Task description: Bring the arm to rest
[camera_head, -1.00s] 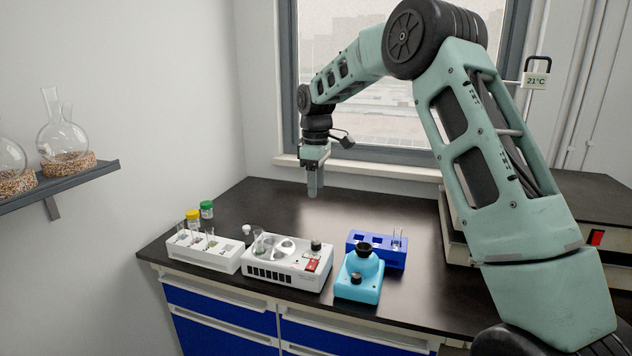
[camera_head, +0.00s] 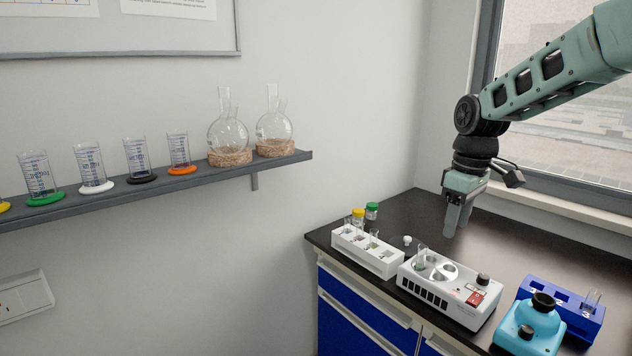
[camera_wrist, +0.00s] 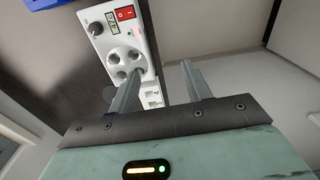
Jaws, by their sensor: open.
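My gripper (camera_head: 458,212) hangs over the dark bench (camera_head: 412,208) at the right of the head view, fingers pointing down, above and behind the white device. It is open and empty in the wrist view (camera_wrist: 160,90), with a clear gap between the two fingers. My arm reaches in from the upper right. The white device (camera_head: 440,304), with round wells, a dark knob and a red switch, stands on the bench below my gripper. In the wrist view the device (camera_wrist: 115,35) shows beyond the left finger.
A white tube rack (camera_head: 350,243) stands left of the device. A light-blue device (camera_head: 530,330) and a blue rack (camera_head: 583,318) stand right. Yellow-capped (camera_head: 357,216) and green-capped (camera_head: 372,210) jars stand behind. A wall shelf (camera_head: 190,180) holds flasks and cylinders.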

